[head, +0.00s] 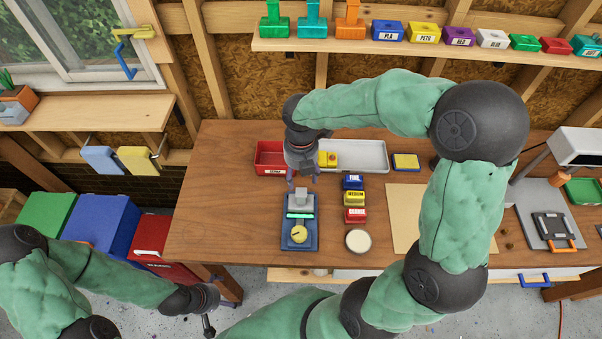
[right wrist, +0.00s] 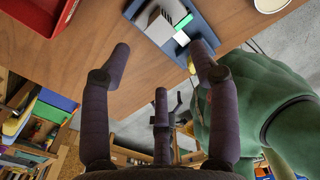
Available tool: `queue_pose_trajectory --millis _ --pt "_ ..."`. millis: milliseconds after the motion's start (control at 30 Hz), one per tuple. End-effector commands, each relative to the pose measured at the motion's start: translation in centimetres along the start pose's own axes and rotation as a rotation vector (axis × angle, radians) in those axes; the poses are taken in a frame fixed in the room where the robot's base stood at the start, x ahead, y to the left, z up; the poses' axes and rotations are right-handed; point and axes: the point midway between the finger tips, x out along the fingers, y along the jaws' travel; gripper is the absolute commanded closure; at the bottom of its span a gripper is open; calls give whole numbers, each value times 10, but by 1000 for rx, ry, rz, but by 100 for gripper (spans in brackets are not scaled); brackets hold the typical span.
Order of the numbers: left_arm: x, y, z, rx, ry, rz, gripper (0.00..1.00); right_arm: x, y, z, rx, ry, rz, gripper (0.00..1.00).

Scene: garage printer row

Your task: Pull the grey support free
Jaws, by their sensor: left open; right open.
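In the right wrist view the grey support (right wrist: 158,22) sits beside the green strip (right wrist: 183,23), beyond the fingertips. My right gripper (head: 302,180) is open and empty, just above and behind the grey support; its spread fingers also show in the right wrist view (right wrist: 163,55). My left gripper (head: 208,326) is open and empty, low in front of the bench at the lower left.
Three small labelled boxes, blue (head: 353,182), yellow (head: 354,198) and red (head: 355,215), stand right of the base. A round pale lid (head: 358,241) lies nearby. A red tray (head: 270,159) and a white tray (head: 365,156) are behind. Bench left of the base is clear.

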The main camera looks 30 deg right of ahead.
Motion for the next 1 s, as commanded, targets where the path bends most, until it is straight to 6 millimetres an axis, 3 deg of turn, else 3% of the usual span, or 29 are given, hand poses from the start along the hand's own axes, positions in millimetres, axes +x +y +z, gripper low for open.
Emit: queue_pose_trajectory --millis 1000 --pt "-30 11 1 0 0 0 0 -6 0 0 2109 -1 0 39"
